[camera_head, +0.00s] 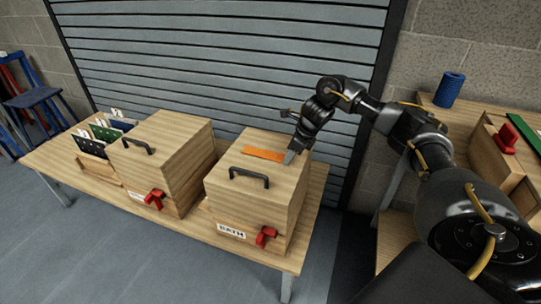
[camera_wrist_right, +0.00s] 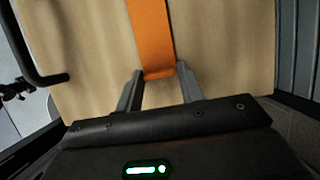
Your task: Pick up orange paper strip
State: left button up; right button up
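The orange paper strip (camera_head: 263,154) lies flat on the lid of the right wooden box (camera_head: 285,172), behind the black handle. My right gripper (camera_head: 290,155) is at the strip's right end, low over the lid. In the right wrist view the strip (camera_wrist_right: 152,38) runs down from the top edge, and its near end lies between the two fingers of my right gripper (camera_wrist_right: 158,88). I cannot tell whether the fingertips touch the lid.
The box's black handle (camera_head: 249,176) stands up near the strip. A second wooden box (camera_head: 165,140) and upright panels (camera_head: 103,132) stand to the left on the table (camera_head: 180,234). A side bench with a blue roll (camera_head: 449,89) is at the right. A shutter (camera_head: 230,60) is behind.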

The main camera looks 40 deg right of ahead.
jog(key=c, duration=0.5)
jog(key=shift+r, duration=0.15)
jog(key=shift+c, duration=0.2)
